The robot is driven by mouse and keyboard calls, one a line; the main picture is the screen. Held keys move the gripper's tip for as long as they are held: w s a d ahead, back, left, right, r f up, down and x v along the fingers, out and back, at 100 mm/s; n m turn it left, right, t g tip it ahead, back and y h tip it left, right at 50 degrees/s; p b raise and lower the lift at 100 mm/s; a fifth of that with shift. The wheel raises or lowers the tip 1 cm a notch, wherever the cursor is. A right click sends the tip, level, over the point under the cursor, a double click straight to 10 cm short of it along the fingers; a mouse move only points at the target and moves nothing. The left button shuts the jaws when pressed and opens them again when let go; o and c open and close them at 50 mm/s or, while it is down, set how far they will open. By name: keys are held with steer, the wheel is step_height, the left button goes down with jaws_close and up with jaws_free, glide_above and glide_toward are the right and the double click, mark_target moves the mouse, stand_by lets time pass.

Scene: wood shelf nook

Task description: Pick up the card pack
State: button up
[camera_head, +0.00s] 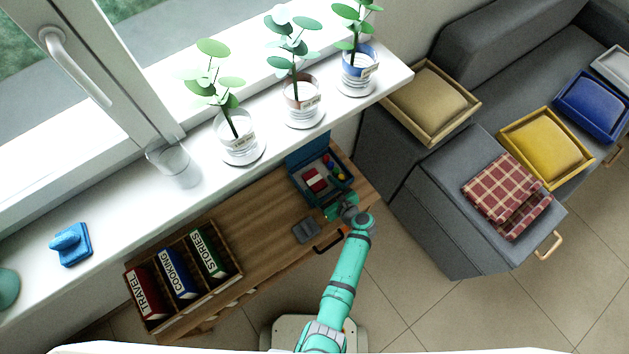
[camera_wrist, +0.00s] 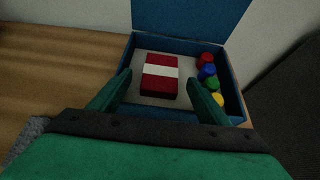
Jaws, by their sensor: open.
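The card pack (camera_wrist: 160,75) is a small dark red block with a white band, lying in an open blue box (camera_wrist: 140,41). In the head view the card pack (camera_head: 315,179) shows in the blue box (camera_head: 297,158) on the wooden shelf top. My gripper (camera_wrist: 162,80) is open, its green fingers reaching over the box's near edge, one to each side of the pack's near part. I cannot tell whether they touch it. In the head view my gripper (camera_head: 338,205) is at the box's near side, its fingertips partly hidden.
Red, blue, green and yellow pieces (camera_wrist: 208,75) stand along the box's right side. The box's raised lid (camera_wrist: 190,15) is behind. A grey item (camera_head: 306,230) lies on the wooden top (camera_head: 265,222). The white windowsill with potted plants (camera_head: 240,140) overhangs behind.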

mark_target(315, 180)
steer(key=shift+x, duration=1.8)
steer(key=shift+w+r, duration=0.15)
steer(key=shift+r, duration=0.05)
steer(key=c, duration=1.2)
